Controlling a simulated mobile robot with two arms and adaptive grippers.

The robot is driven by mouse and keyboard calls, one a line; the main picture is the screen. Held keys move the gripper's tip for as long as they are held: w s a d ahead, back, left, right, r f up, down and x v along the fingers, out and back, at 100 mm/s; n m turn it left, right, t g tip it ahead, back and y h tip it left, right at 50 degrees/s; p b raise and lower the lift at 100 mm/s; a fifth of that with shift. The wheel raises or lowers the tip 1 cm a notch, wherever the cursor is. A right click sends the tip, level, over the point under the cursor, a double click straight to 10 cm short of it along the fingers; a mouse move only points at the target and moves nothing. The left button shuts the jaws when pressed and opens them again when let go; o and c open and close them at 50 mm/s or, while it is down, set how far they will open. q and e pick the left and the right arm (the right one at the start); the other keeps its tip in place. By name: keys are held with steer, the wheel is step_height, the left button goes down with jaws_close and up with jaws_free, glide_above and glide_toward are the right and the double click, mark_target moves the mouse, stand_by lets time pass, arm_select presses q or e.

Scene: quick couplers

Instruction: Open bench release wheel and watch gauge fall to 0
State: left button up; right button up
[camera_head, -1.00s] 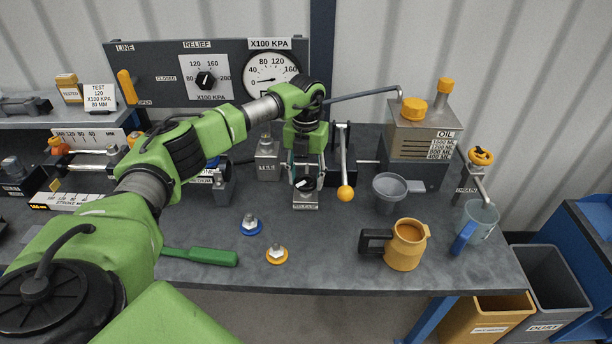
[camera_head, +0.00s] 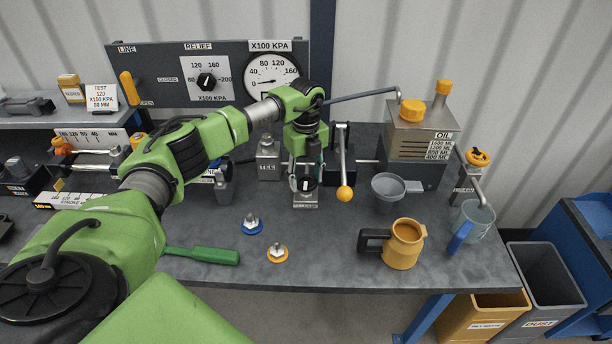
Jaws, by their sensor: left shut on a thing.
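The release wheel (camera_head: 305,184) is a small black knob with a white mark, on a grey block labelled RELEASE at the middle of the bench. My left gripper (camera_head: 305,181) reaches down over it and is shut on it, with a finger on each side. The white mark now stands nearly upright. The round pressure gauge (camera_head: 271,73), marked X100 KPA, is on the back panel. Its needle points to the left, near 0; my left arm covers the lower part of the dial. My right gripper is not in view.
A pump lever with an orange ball (camera_head: 345,193) stands just right of the wheel. A funnel (camera_head: 388,187), an orange mug (camera_head: 404,244) and a clear jug (camera_head: 470,222) are farther right. Two fittings and a green-handled tool (camera_head: 203,255) lie in front.

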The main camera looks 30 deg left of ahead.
mark_target(305, 180)
arm_select(q)
steer(key=shift+w+a+r+n, duration=0.1)
steer(key=shift+r+n, duration=0.05)
steer(key=shift+n, duration=0.35)
steer(key=o, duration=1.1)
step_height(305, 180, up, 12)
steer(key=shift+f, duration=0.1)
stand_by(0.4)
